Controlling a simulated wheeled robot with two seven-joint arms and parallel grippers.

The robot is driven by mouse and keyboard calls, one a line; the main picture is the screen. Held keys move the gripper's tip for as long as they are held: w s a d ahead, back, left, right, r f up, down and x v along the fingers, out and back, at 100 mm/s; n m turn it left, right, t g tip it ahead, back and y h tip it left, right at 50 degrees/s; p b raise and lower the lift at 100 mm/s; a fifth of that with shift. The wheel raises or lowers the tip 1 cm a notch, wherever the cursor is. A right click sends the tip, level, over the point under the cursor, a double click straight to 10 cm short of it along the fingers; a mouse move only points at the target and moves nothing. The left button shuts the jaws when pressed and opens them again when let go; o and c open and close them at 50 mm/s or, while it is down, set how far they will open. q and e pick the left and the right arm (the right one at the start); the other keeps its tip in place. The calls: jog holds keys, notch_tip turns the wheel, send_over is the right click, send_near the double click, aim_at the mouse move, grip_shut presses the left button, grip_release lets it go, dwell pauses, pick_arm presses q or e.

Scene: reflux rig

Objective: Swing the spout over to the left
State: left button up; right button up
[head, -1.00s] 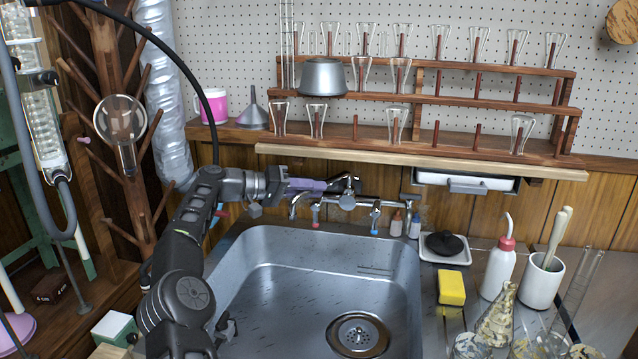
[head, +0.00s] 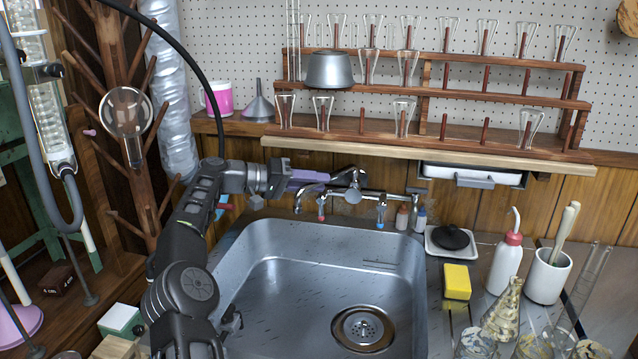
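The chrome tap (head: 352,194) is mounted at the back of the sink, with red-marked and blue-marked handles on either side. My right gripper is not in view.
The steel sink basin (head: 300,262) below is empty. A wooden rack (head: 450,97) with glassware overhangs behind the tap. A yellow sponge (head: 457,281), a wash bottle (head: 504,265) and a white pot (head: 547,277) stand at the right. A wooden drying tree (head: 128,195) stands left.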

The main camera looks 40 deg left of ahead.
pick_arm(q)
jog(key=p+v, duration=0.1)
jog(key=v, duration=0.5)
jog(key=shift+s+a, duration=0.25)
jog(key=shift+s, duration=0.05)
jog(key=shift+r, duration=0.1)
